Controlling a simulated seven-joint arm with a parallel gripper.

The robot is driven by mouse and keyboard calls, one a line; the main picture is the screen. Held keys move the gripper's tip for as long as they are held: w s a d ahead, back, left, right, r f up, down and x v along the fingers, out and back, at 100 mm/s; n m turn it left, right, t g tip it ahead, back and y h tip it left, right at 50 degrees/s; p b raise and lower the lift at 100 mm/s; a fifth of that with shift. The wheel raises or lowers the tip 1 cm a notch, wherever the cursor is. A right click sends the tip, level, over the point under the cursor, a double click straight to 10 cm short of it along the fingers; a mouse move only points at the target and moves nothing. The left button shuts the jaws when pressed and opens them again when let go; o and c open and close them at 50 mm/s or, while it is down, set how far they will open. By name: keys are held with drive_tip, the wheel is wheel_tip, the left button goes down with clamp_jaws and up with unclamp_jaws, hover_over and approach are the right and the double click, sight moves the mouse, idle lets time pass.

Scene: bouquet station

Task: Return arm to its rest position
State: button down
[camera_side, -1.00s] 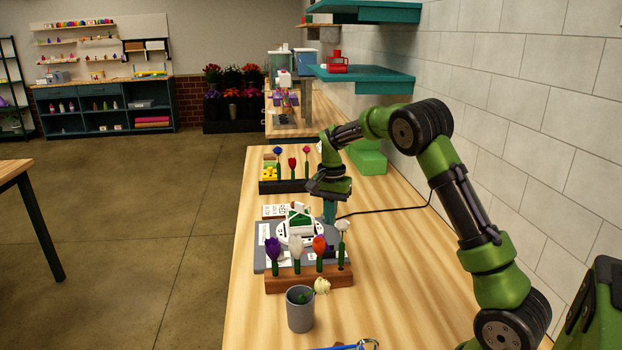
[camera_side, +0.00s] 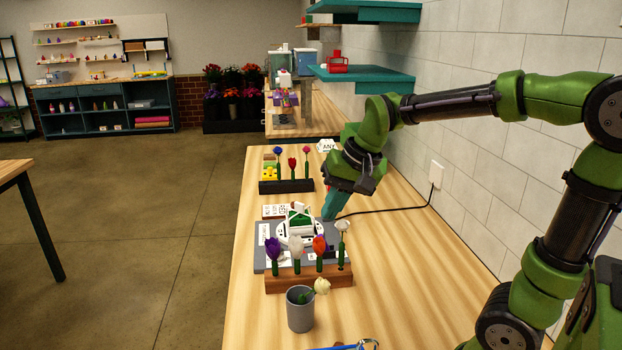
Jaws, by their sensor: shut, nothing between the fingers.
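My green arm reaches in from the right over the wooden bench (camera_side: 400,290). My gripper (camera_side: 330,212) points down and a little to the left, with teal fingers shut and nothing between them. It hangs at the right rear corner of the grey board (camera_side: 262,258) that carries a white round device with a green top (camera_side: 298,222). I cannot tell how high the fingertips are above the bench.
A wooden rack (camera_side: 308,278) of several flowers stands in front of the board. A grey cup (camera_side: 300,312) holds a cream flower (camera_side: 321,286). A dark rack (camera_side: 286,187) with flowers stands behind. Teal shelves (camera_side: 360,80) jut from the wall. The bench's right side is mostly clear.

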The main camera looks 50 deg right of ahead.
drive_tip(key=s+a+n+t, duration=0.2)
drive_tip(key=s+a+n, duration=0.2)
drive_tip(key=s, duration=0.6)
drive_tip(key=a, duration=0.2)
drive_tip(key=shift+s+a+f+n+t+y, duration=0.15)
drive_tip(key=shift+a+f+n+t+y, duration=0.15)
drive_tip(key=shift+a, duration=0.05)
